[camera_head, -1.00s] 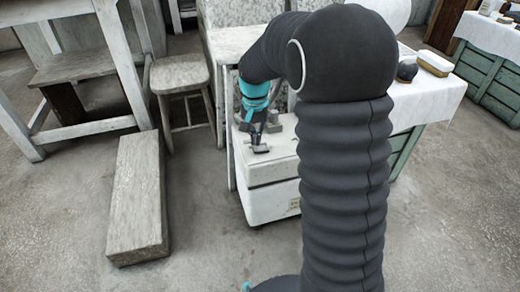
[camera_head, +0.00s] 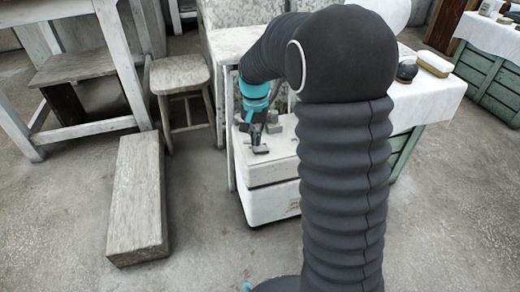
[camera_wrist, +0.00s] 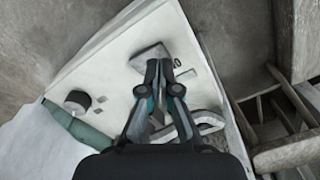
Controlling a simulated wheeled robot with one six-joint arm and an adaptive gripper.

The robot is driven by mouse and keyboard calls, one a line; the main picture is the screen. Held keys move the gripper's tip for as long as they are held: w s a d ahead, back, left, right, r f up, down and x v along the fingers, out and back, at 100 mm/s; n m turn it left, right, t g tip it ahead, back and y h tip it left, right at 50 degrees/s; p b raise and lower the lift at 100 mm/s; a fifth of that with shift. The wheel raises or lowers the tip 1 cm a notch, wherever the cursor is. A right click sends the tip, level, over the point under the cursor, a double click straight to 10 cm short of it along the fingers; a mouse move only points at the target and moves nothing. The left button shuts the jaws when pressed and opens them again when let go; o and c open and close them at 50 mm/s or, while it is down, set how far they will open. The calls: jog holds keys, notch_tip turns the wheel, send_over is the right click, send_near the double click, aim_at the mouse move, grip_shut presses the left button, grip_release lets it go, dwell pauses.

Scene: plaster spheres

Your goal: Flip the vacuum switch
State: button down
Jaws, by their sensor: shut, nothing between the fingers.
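The vacuum is a white boxy machine (camera_head: 270,170) on the floor, partly hidden behind my arm. In the wrist view its white top panel (camera_wrist: 115,75) fills the middle. A grey lever-like switch (camera_wrist: 148,54) sits on the panel beside small dark marks; it also shows in the head view (camera_head: 260,150). My gripper (camera_wrist: 164,66) is shut and empty. Its fingertips are right at the near side of the switch in the wrist view; I cannot tell if they touch it. In the head view my gripper (camera_head: 257,140) points down at the panel.
A dark round knob (camera_wrist: 77,102) and a grey handle-like part (camera_wrist: 208,120) are also on the panel. A stool (camera_head: 180,75) and a long stone block (camera_head: 138,195) stand to the left. A white-clothed table (camera_head: 430,95) stands to the right.

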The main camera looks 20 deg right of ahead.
aim_at(256, 149)
jog(key=shift+f+b, duration=0.65)
jog(key=shift+f, duration=0.55)
dwell(0.7)
jog(key=shift+r+p, duration=2.9)
jog(key=shift+r, duration=0.65)
